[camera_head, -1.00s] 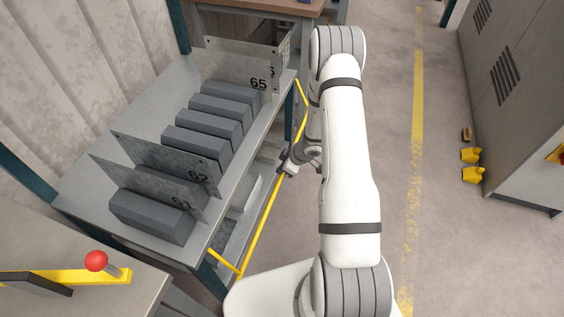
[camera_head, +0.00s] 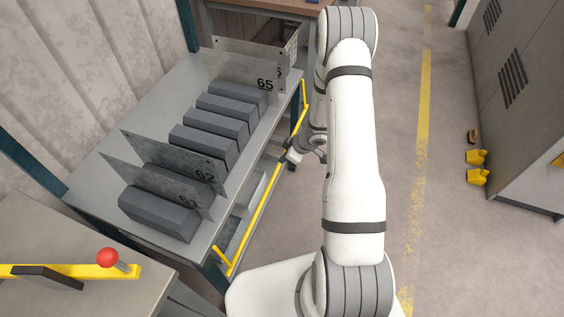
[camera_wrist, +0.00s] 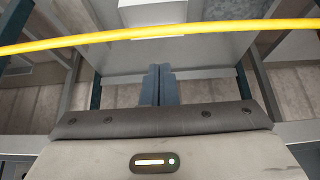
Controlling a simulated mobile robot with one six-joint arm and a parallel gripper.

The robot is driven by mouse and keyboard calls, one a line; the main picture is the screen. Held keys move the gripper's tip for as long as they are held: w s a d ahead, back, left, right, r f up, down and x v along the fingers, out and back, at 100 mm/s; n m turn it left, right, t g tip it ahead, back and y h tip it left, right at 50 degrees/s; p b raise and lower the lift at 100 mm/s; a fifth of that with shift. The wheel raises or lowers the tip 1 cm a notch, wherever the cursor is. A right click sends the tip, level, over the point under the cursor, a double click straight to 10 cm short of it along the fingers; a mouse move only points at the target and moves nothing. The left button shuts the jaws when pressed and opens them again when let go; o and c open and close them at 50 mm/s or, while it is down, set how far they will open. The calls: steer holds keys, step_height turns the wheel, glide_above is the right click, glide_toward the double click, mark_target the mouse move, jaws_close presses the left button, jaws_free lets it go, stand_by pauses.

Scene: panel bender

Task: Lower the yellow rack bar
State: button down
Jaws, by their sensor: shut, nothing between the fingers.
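The yellow rack bar (camera_head: 257,211) runs along the front of the grey rack, with short yellow end arms at both ends. It hangs a little out from the rack's front edge, below the top shelf. It crosses the wrist view (camera_wrist: 160,33) from side to side. My gripper (camera_wrist: 161,70) is shut and empty, and its fingertips point toward the bar, just short of it in the picture. In the head view my gripper (camera_head: 287,158) is small and partly hidden beside the bar. I cannot tell whether the fingers touch the bar.
The rack's top shelf (camera_head: 89,188) holds grey blocks and numbered metal plates. A bench with a red-knobbed lever (camera_head: 108,257) stands at the lower left. A grey cabinet (camera_head: 520,110) is at the right, with yellow objects (camera_head: 477,167) by it. The floor between is clear.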

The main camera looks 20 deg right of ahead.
steer(key=shift+p+v, duration=0.3)
steer(key=shift+v, duration=1.75)
steer(key=shift+w+a+r, duration=0.1)
steer(key=shift+w+r, duration=0.05)
steer(key=shift+r, duration=0.05)
